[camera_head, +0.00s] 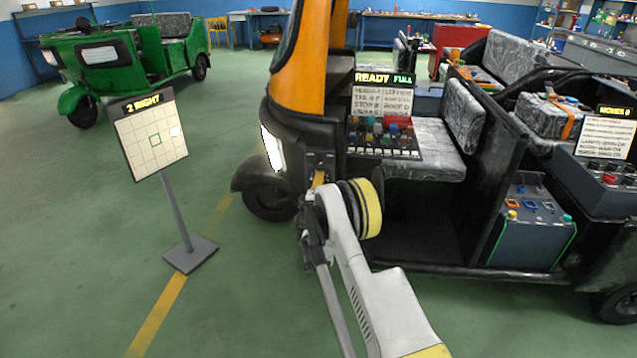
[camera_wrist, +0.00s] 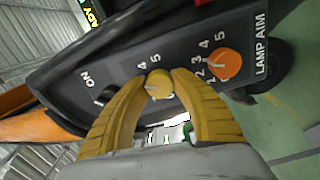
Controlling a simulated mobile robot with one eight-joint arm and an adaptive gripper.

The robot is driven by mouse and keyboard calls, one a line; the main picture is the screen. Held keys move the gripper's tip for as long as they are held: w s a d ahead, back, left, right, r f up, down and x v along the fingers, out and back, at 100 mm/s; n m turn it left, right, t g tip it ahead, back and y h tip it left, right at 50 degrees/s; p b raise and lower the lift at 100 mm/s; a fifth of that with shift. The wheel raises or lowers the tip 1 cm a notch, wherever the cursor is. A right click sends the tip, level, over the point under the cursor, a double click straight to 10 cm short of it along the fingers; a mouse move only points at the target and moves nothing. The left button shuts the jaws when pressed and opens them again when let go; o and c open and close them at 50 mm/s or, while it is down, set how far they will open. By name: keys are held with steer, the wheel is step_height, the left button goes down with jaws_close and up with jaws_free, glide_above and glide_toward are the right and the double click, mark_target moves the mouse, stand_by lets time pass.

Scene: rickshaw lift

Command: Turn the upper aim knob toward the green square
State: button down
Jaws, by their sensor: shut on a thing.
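The lamp aim panel (camera_wrist: 195,55) carries a yellow knob (camera_wrist: 158,78) and an orange knob (camera_wrist: 225,63). Ceiling lies left and floor right in the wrist view, so the yellow knob is the upper one. My gripper (camera_wrist: 160,84) has its two yellow fingers on either side of the yellow knob, shut on it. The orange knob is free. In the head view, the grid board (camera_head: 137,122) reads "2 RIGHT". Its green square (camera_head: 155,141) is near the centre, and a white light spot (camera_head: 175,131) lies to its right and slightly higher.
The black and orange rickshaw (camera_head: 300,60) stands before me, with its headlamp (camera_head: 272,147) lit. A dark switch (camera_wrist: 105,93) marked ON sits on the same panel. The board's stand base (camera_head: 190,253) is on the floor left of the front wheel. A green rickshaw (camera_head: 120,55) stands behind.

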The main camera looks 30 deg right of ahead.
steer(key=c, duration=1)
jaws_free()
steer(key=shift+a, duration=0.1)
steer(key=v, duration=1.2)
steer(key=shift+r, duration=0.15)
